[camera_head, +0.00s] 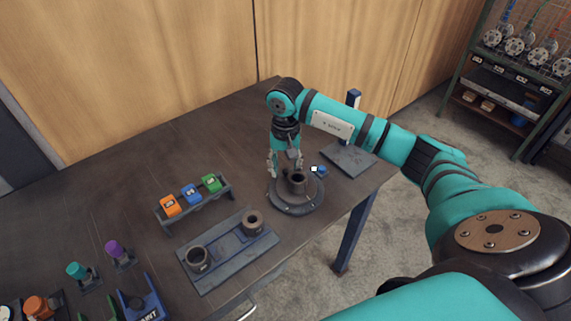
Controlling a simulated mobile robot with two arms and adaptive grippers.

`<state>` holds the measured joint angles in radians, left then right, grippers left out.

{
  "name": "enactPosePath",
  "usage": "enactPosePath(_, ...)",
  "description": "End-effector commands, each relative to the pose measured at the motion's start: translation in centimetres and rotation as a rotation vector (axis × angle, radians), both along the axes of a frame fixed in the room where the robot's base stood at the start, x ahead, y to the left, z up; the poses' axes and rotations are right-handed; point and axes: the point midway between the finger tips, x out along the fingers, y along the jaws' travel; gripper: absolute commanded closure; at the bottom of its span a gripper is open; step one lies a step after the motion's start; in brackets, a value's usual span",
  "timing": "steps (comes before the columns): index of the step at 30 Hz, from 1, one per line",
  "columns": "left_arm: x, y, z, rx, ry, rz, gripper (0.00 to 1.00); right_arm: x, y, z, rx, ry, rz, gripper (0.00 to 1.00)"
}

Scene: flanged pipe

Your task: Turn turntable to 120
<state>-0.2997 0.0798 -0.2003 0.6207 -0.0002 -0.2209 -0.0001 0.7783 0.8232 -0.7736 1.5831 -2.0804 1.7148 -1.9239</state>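The turntable (290,207) is a dark round disc near the table's front right edge. A dark upright pipe piece (297,184) with a flange stands on it. My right gripper (283,170) comes down from above at the turntable's back left side. Its fingers are apart, one at the left and one just behind the pipe's top. I see nothing between them, and I cannot tell whether a finger touches the pipe or disc. A small blue and white part (319,171) sits at the turntable's back right. No angle marks are readable. My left gripper is out of view.
A plate (213,268) with two dark rings lies left of the turntable. Behind it, a rack (201,206) holds orange, blue and green blocks. A dark flat plate (349,158) lies at the right. Teal and purple pieces stand at front left. The back of the table is clear.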

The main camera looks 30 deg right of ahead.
Motion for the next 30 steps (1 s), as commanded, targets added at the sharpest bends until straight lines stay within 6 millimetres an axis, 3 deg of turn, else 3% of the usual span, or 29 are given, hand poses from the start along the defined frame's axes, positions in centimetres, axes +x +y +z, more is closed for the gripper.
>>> enactPosePath(8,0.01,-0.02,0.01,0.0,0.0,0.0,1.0,-0.01,0.01,-0.19,0.0,0.0,0.0,0.6)
enactPosePath(18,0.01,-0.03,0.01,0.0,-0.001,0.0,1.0,0.01,0.02,-0.15,0.001,-0.001,0.0,1.0)
enactPosePath(30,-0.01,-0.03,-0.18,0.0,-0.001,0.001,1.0,0.05,-0.07,-0.15,0.0,-0.001,-0.021,1.0)
